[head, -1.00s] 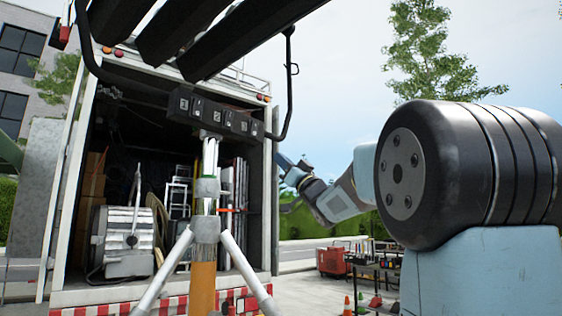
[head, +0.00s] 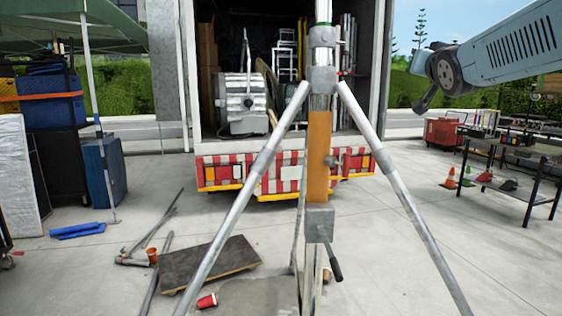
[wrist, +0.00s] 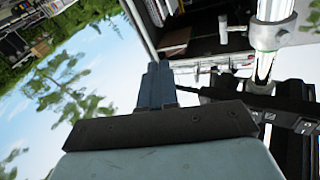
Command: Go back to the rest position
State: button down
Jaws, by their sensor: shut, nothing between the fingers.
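My gripper (wrist: 156,78) shows in the wrist view. Its two blue-grey fingers lie together with nothing between them, pointing up in the picture. The fingers are not visible in the head view, where only part of my arm (head: 510,45) shows at the upper right. A metal tripod stand with an orange section on its post (head: 318,155) stands upright close in front of me. Its grey post also shows at the upper right of the wrist view (wrist: 272,35), apart from the fingers.
An open truck (head: 286,165) with a striped bumper stands behind the stand. A flat dark board (head: 210,263) and a red cup (head: 206,301) lie on the ground. A dark table (head: 515,152) and cones (head: 450,178) are right; blue cases (head: 104,170) are left.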

jog(key=s+a+f+n+g, duration=0.1)
jog(key=s+a+f+g, duration=0.2)
jog(key=s+f, duration=0.5)
jog(key=s+a+f+n+g+y, duration=0.1)
jog(key=s+a+f+g, duration=0.2)
jog(key=s+f, duration=0.6)
jog(key=s+a+f+n+g+y, duration=0.1)
jog(key=s+a+f+g, duration=0.1)
jog(key=s+f+g, duration=0.5)
notch_tip(320, 180, down, 6)
jog(key=shift+s+a, duration=0.4)
jog(key=shift+s, duration=0.3)
